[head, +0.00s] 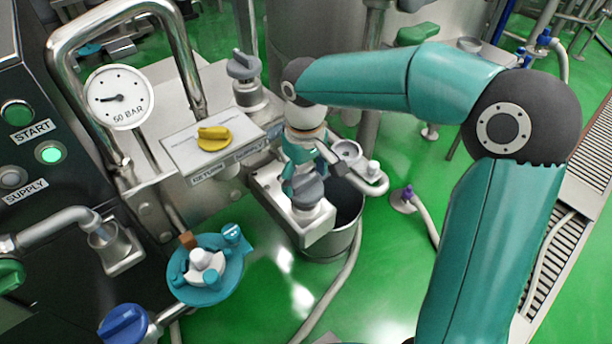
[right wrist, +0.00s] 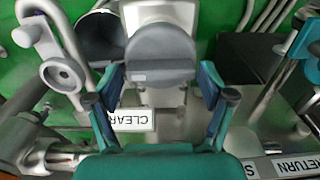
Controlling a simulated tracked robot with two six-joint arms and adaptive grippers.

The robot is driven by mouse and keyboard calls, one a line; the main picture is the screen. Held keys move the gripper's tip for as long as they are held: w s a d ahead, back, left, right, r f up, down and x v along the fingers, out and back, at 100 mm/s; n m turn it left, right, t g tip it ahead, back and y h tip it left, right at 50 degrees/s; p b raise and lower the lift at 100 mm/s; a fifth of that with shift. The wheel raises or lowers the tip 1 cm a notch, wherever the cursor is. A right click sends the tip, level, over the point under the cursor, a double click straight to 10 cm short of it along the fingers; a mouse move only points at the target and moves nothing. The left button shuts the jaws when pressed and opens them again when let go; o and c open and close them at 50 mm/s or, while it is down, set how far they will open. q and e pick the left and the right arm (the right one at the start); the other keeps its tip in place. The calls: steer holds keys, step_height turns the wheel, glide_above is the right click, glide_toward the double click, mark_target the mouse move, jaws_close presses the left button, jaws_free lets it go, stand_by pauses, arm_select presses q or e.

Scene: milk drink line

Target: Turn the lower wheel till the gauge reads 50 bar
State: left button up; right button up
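The pressure gauge (head: 119,97) is a white round dial marked 50 BAR near its bottom edge. Its short dark needle points left. A grey round wheel with a raised bar (head: 308,192), the lower of two such grey wheels, sits on a metal block. It also shows in the right wrist view (right wrist: 160,56), beside a CLEAR label (right wrist: 131,120). My right gripper (head: 307,177) is above this wheel. In the right wrist view its fingers are spread on either side of it, with gaps visible. The gripper is open and empty. My left gripper is not identifiable in the head view.
The other grey wheel (head: 243,66) stands higher up at the back. A yellow knob (head: 213,137) sits on the metal panel. A teal round fitting (head: 205,269) and a blue knob (head: 123,325) are at the lower left. A bent steel pipe (head: 185,67) rises near the gauge.

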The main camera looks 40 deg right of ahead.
mark_target(305, 180)
steer(key=shift+o, duration=0.5)
steer(key=shift+s, duration=0.1)
step_height(305, 180, up, 12)
steer(key=shift+f, duration=0.1)
stand_by(3.5)
